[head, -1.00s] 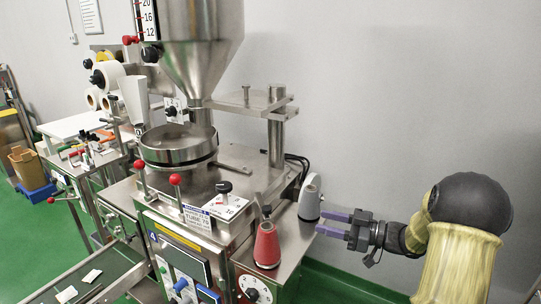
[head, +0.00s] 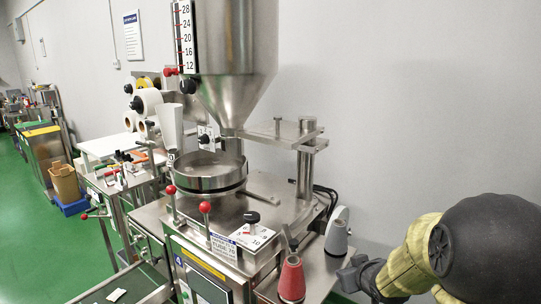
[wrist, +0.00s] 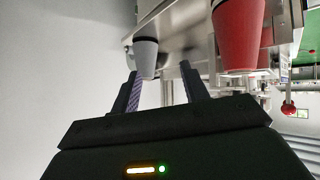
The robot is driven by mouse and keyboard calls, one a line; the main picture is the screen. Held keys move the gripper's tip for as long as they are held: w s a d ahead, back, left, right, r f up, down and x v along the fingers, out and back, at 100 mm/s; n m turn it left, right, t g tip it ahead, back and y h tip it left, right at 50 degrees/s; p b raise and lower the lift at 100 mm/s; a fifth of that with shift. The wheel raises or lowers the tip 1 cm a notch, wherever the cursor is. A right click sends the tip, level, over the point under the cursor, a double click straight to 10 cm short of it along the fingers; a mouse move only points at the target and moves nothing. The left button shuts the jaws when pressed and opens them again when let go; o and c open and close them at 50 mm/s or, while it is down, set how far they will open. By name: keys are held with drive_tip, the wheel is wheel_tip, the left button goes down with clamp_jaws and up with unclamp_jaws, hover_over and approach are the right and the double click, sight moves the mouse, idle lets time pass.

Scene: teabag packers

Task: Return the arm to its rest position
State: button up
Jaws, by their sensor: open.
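My gripper (wrist: 163,88) is open and empty in the wrist view, its two dark fingers apart. In the head view my arm is at the lower right, beside the machine. Its wrist shows to the right of the red cone (head: 291,280) and below the white cone (head: 337,232); the fingers cannot be made out there.
The steel packing machine with its hopper (head: 232,90) and round pan (head: 207,172) fills the middle. A white side table (head: 100,146) and a brown bin (head: 65,182) are at left. Green floor (head: 30,250) is open at left.

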drive_tip(key=s+a+f+m+g, duration=0.1)
drive_tip(key=s+g, duration=0.3)
drive_tip(key=s, duration=0.6)
drive_tip(key=s+a+f+m+g+h, duration=0.1)
drive_tip(key=s+a+f+m+g, duration=0.1)
drive_tip(key=s, duration=0.7)
drive_tip(key=shift+s+a+f+g+p, duration=0.4)
drive_tip(key=shift+a+f+g, duration=0.4)
drive_tip(key=shift+a, duration=0.45)
drive_tip(key=shift+r, duration=0.15)
